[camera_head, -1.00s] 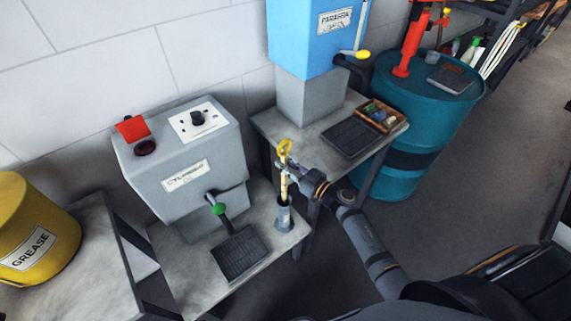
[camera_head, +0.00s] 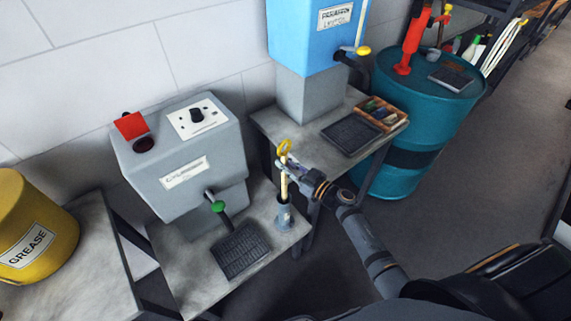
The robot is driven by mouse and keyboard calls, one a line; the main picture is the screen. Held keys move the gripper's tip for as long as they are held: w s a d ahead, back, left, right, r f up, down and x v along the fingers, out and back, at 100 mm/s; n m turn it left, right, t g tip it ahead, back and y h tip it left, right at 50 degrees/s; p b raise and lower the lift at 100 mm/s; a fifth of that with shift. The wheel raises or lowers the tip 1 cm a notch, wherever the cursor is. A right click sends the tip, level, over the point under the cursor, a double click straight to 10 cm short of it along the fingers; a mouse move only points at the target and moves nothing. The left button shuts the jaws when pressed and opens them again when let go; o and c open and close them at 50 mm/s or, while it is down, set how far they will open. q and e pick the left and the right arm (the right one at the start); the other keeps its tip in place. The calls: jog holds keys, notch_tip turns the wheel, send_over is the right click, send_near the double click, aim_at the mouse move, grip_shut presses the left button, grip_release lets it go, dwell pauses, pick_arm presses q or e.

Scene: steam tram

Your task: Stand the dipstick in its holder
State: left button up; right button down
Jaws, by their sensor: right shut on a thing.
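The dipstick (camera_head: 284,184) is a thin pale rod with a yellow ring handle at its top. It stands nearly upright, with its lower end inside the grey cylindrical holder (camera_head: 284,217). How deep it reaches inside is hidden by the holder's wall. The holder stands on the right part of the low grey table beside the grey dispenser. My right gripper (camera_head: 283,166) comes in from the right and is shut on the dipstick just below the ring. My left gripper is not in view.
A grey dispenser (camera_head: 185,160) with a green-knobbed tap and a dark drip tray (camera_head: 240,250) are left of the holder. A blue paraffin tank (camera_head: 305,40), a wooden box (camera_head: 381,114) and a teal drum (camera_head: 430,110) stand behind right. A yellow grease tin (camera_head: 35,225) is at left.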

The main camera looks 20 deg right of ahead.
aim_at(286, 182)
jog(key=shift+f+b, duration=0.4)
jog(key=shift+f, duration=0.25)
jog(key=shift+f+b, duration=2.8)
jog(key=shift+f, duration=1.2)
jog(key=c, duration=1.3)
grip_release()
jog(key=shift+f, duration=0.1)
jog(key=shift+r+p+v, duration=0.2)
jog(key=shift+p+v, duration=0.25)
jog(key=shift+v, duration=0.4)
jog(key=shift+r+p+v, duration=0.2)
jog(key=shift+p+v, duration=0.25)
jog(key=shift+v, duration=0.4)
jog(key=shift+r+p+v, duration=0.25)
jog(key=shift+p+v, duration=0.2)
jog(key=shift+v, duration=0.4)
